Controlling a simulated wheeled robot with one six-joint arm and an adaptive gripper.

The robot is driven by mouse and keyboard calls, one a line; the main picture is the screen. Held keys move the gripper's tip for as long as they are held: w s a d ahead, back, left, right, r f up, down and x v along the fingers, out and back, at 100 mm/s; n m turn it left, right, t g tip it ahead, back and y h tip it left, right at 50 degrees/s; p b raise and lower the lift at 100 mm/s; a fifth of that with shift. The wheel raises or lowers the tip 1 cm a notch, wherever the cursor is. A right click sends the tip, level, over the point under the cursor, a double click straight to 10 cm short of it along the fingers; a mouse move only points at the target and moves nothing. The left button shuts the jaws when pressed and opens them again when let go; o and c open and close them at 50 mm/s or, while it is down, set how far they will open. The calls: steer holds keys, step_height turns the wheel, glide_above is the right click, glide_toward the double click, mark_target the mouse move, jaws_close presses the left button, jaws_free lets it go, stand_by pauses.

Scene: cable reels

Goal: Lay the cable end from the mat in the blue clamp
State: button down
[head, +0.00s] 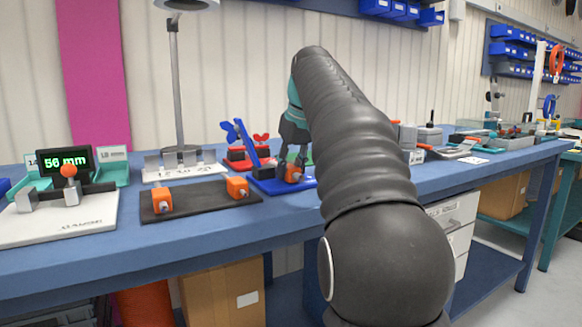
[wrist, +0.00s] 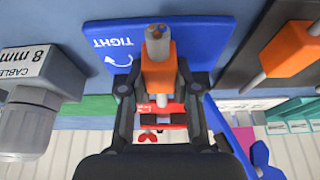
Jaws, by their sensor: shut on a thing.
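My gripper (head: 293,166) is shut on an orange cable end (head: 293,174) with a grey stub. In the wrist view the gripper (wrist: 158,88) grips its orange body (wrist: 158,72), and copper cores show at the grey tip. The cable end is over the blue clamp's plate (wrist: 210,40), marked TIGHT with an arrow; I cannot tell whether it touches. In the head view the blue clamp (head: 265,187) has its blue lever raised, left of my gripper. The dark mat (head: 200,208) lies left of the clamp with two other orange cable ends (head: 162,201) on it.
A red clamp (head: 240,162) with red wings stands behind the blue one, and something green (wrist: 85,108) is beside it. A gauge reading 56 mm (head: 66,161) stands at the bench's left.

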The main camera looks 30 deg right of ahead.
steer(key=c, duration=0.8)
jaws_free()
steer(key=shift+o, duration=0.2)
steer(key=shift+v, duration=3.8)
